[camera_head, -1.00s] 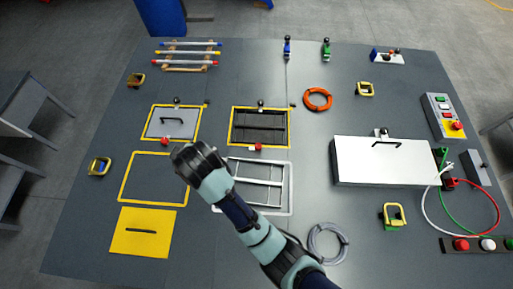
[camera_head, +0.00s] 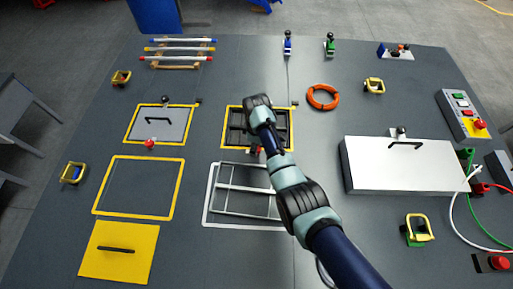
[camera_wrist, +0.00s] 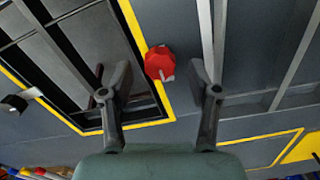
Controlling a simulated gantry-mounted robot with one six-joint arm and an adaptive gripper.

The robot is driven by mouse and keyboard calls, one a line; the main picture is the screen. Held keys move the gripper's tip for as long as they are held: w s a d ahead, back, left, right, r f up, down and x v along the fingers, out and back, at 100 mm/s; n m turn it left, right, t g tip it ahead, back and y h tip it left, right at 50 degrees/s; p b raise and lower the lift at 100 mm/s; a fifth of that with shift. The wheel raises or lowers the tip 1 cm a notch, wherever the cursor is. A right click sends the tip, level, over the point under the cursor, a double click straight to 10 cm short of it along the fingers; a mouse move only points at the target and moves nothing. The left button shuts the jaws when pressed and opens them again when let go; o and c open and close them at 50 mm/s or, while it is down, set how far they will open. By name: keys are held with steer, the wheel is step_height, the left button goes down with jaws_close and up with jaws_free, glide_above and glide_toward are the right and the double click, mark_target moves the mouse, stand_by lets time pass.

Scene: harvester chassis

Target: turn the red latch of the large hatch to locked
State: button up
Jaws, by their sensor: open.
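A red latch knob (camera_wrist: 160,63) shows in the wrist view beside a yellow-framed opening (camera_wrist: 138,30) with dark slats. In the head view this red latch (camera_head: 256,150) is at the near edge of the yellow-framed slatted opening (camera_head: 223,128), partly hidden by my arm. My gripper (camera_wrist: 158,78) is open, with one finger on each side of the latch in the picture. I see no contact, and the height above it is unclear. A grey lid with a handle (camera_head: 170,124) fills the left yellow frame, with another red latch (camera_head: 149,143) below it.
A white frame rack (camera_head: 225,222) lies near my arm. A yellow panel (camera_head: 100,262) and an empty yellow frame (camera_head: 98,200) lie left. A white box (camera_head: 410,172) stands right. An orange ring (camera_head: 323,97) lies beyond it. Bare deck shows between these things.

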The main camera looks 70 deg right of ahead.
steer(key=shift+f, duration=0.65)
steer(key=c, duration=1.2)
steer(key=shift+o, duration=0.2)
